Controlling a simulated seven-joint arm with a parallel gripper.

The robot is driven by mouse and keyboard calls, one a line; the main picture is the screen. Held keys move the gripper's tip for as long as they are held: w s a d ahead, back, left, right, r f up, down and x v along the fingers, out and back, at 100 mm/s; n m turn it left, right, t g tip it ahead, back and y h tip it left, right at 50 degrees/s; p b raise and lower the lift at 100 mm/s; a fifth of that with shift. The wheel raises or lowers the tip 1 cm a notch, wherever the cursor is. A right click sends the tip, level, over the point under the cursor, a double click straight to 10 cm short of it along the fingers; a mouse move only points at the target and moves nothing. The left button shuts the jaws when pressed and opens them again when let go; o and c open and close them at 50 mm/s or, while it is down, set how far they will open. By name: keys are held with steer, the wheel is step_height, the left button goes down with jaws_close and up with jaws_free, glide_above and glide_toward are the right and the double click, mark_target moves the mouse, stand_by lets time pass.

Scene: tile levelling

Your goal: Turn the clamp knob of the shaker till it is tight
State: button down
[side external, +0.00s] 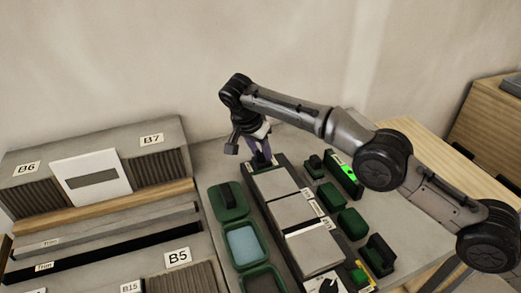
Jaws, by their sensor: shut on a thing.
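A long black frame (262,203) lies on the grey bench with several grey tiles (293,210) in a row; it looks like the shaker. My gripper (262,161) points down at the far end of this frame, its purple-grey fingers close together. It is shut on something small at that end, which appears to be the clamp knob. The fingers and the low resolution hide the knob itself, so its turn and tightness cannot be told.
Green open boxes (227,201) stand left of the frame, one with a pale blue pad (244,243). Green blocks (352,224) and a unit with a lit green display (347,174) stand on the right.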

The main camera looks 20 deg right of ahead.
steer(key=c, duration=0.5)
jaws_free()
steer(key=shift+r, duration=0.1)
steer(key=shift+a+r, duration=0.15)
steer(key=shift+r, duration=0.1)
steer(key=s+a, duration=0.2)
steer(key=a, duration=0.1)
steer(key=s+a, duration=0.5)
steer(key=a, duration=0.1)
steer(key=shift+s+a+r, duration=0.2)
steer(key=shift+a, duration=0.2)
